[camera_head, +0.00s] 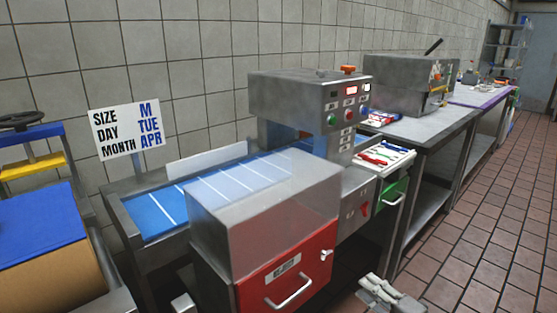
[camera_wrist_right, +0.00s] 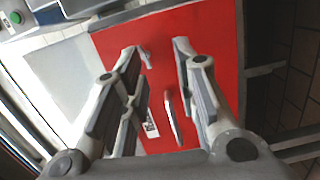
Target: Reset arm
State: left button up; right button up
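My right gripper (camera_head: 378,287) is at the bottom of the head view, to the right of the red cabinet door (camera_head: 312,264) and apart from it. In the right wrist view this gripper (camera_wrist_right: 158,50) has its fingers spread with nothing between them. Behind the fingers is the red door (camera_wrist_right: 205,50) with a grey handle (camera_wrist_right: 171,115). A small pale grey piece at the bottom edge of the head view may be a tip of my left gripper (camera_head: 183,304); too little of it shows to tell its state.
Steel tables (camera_head: 430,125) line the wall. The tiled floor (camera_head: 480,225) at right is clear.

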jog(key=s+f+m+g+h, duration=0.45)
jog(key=s+f+m, duration=0.5)
jog(key=f, duration=0.65)
jog(key=s+f+m+g+h, duration=0.3)
jog(key=s+f+m+h, duration=0.35)
jog(key=s+f, duration=0.65)
jog(key=s+a+f+m+g+y+p, duration=0.1)
jog(key=s+a+f+m+g, duration=0.3)
jog(key=s, duration=0.4)
jog(key=s+a+f+m+g+y, duration=0.15)
jog(key=s+a+f, duration=0.3)
jog(key=s, duration=0.45)
pick_arm(q)
jog(key=s+a+r+p, duration=0.1)
jog(key=s+r+p, duration=0.1)
jog(key=s+p, duration=0.4)
jog(key=s+a+r+g+p, duration=0.1)
jog(key=s+p, duration=0.6)
jog(key=shift+s+a+r, duration=0.3)
jog(key=shift+s+r, duration=0.05)
jog(key=shift+r, duration=0.05)
pick_arm(e)
jog(key=s+d+r+g, duration=0.1)
jog(key=s+d+r, duration=0.1)
jog(key=s, duration=1)
jog(key=shift+s+d+r, duration=0.2)
jog(key=shift+s+d, duration=0.05)
jog(key=shift+d, duration=0.6)
jog(key=shift+n, duration=0.25)
jog(key=shift+o, duration=0.5)
